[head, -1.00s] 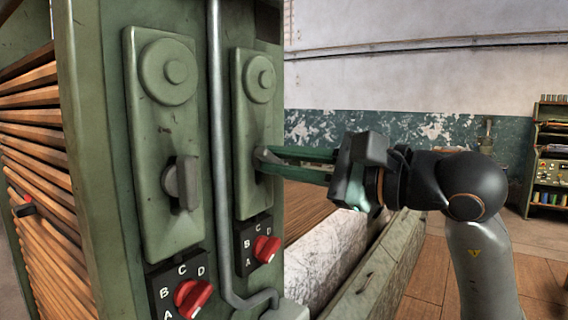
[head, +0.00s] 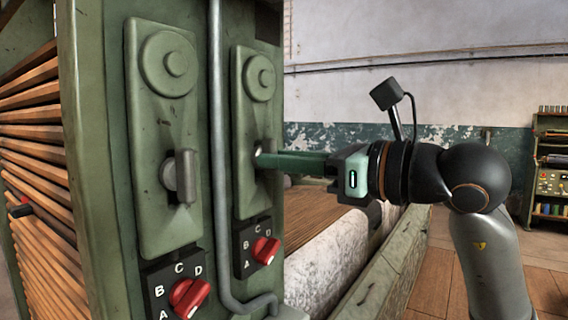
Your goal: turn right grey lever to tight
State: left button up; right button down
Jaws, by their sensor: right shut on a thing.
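The right grey lever (head: 259,151) sits on the right green plate (head: 247,190), below a round boss. Only a small bit of it shows, as my gripper covers most of it. My right gripper (head: 268,160) reaches in from the right, with its green fingers shut on this lever. The lever's exact angle is hard to tell. A second grey lever (head: 181,177) on the left plate (head: 150,228) stands with its handle upright, and nothing touches it. My left gripper is not in view.
A grey pipe (head: 217,130) runs down between the two plates. Red knobs (head: 189,297) and (head: 265,250) on black lettered panels sit below the plates. A cloth roll and green beam (head: 385,275) lie under my right arm. Shelves (head: 550,165) stand far right.

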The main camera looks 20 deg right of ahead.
jog(key=shift+r+m, duration=0.1)
jog(key=shift+m, duration=0.5)
jog(key=c, duration=0.9)
grip_release()
jog(key=shift+o, duration=0.2)
jog(key=shift+a, duration=0.1)
